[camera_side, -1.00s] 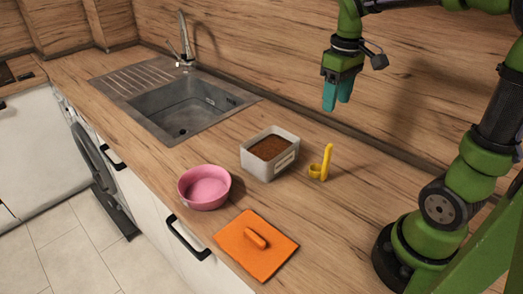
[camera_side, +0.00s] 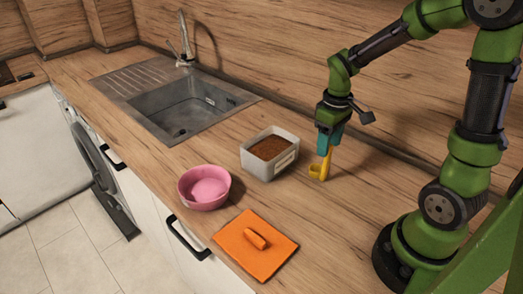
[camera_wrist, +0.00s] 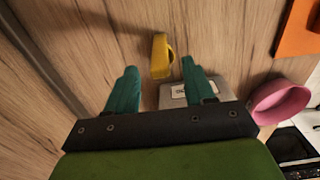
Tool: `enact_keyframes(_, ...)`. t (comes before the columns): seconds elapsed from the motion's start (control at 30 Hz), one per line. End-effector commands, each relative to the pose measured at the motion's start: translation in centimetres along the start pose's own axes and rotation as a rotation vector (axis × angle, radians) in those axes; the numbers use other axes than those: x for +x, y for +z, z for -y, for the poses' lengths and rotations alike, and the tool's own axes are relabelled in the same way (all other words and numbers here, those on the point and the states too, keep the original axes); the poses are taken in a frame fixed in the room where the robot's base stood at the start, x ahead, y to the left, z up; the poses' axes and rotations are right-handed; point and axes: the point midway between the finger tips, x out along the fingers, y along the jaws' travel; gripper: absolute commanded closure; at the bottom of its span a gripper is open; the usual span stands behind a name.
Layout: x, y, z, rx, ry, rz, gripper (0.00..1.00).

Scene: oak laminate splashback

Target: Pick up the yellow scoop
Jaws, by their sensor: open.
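The yellow scoop (camera_side: 317,171) stands on the worktop, its handle pointing up, to the right of the white tub. In the side view my gripper (camera_side: 325,152) is low over it, with the teal fingers around or beside the upper handle; I cannot tell which from there. In the wrist view the scoop (camera_wrist: 161,56) shows beyond the fingertips, between the lines of the two fingers. My gripper (camera_wrist: 160,72) is open, with a wide gap between its fingers and nothing held.
A white tub (camera_side: 259,168) of brown powder stands close left of the scoop. A pink bowl (camera_side: 190,200) and an orange lid (camera_side: 262,268) with a handle lie nearer the front edge. A sink (camera_side: 185,128) is further left. The wooden splashback (camera_side: 285,55) rises behind.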

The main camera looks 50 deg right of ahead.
Motion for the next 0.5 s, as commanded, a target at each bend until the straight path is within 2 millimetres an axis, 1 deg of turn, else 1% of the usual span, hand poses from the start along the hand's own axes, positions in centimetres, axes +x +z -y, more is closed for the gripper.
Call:
enact_keyframes(0.03, 0.9, 0.0, 0.1, -0.001, -0.001, 0.006, 0.47)
enact_keyframes(0.1, 2.0, -0.1, 0.1, 0.000, -0.002, 0.007, 0.47)
enact_keyframes(0.2, 3.2, -0.1, 0.1, 0.000, -0.001, 0.004, 0.47)
enact_keyframes(0.3, 3.8, -0.1, 0.1, -0.001, 0.000, 0.002, 0.47)
enact_keyframes(0.5, 3.8, -0.2, 0.1, 0.000, 0.000, 0.000, 0.47)
